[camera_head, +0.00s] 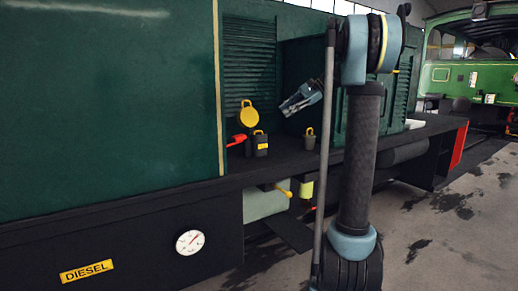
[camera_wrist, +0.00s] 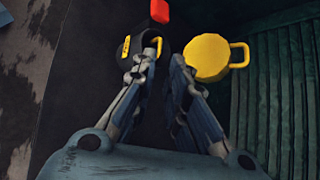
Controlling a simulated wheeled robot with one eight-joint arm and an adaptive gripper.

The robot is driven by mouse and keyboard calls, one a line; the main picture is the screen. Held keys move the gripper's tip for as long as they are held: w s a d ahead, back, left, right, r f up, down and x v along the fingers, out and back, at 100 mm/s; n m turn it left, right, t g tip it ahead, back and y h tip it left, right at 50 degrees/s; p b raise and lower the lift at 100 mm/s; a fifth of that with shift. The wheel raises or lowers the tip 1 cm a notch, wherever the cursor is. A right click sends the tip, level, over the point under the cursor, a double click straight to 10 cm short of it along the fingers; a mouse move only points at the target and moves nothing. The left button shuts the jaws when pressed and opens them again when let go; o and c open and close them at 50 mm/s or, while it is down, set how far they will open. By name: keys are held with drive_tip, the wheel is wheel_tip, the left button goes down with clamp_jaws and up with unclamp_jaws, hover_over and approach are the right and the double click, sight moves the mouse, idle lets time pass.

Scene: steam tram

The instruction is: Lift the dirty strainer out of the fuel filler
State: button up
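The fuel filler (camera_head: 261,149) is a dark, short neck with a yellow label, standing on the dark ledge beside the green body. A small yellow loop handle (camera_head: 258,132) shows at its top, likely the dirty strainer's; the strainer's body is hidden inside. In the wrist view the filler (camera_wrist: 133,45) and the yellow loop (camera_wrist: 157,42) lie just beyond my left finger. My gripper (camera_head: 285,109) is in the air, above and right of the filler in the head view. Its fingertips (camera_wrist: 164,57) are apart with nothing between them.
A round yellow cap (camera_head: 249,117) stands behind the filler; it also shows in the wrist view (camera_wrist: 205,58). A red object (camera_head: 237,140) is left of the filler. A grey piece with a yellow handle (camera_head: 309,143) stands to the right on the ledge (camera_head: 290,160). Louvred panels rise behind.

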drive_tip(key=shift+w+x, duration=0.1)
drive_tip(key=shift+x, duration=3.75)
drive_tip(key=shift+w+x, duration=0.15)
drive_tip(key=shift+x, duration=3.7)
drive_tip(key=shift+d, duration=0.1)
clamp_jaws()
wheel_tip(320, 180, up, 18)
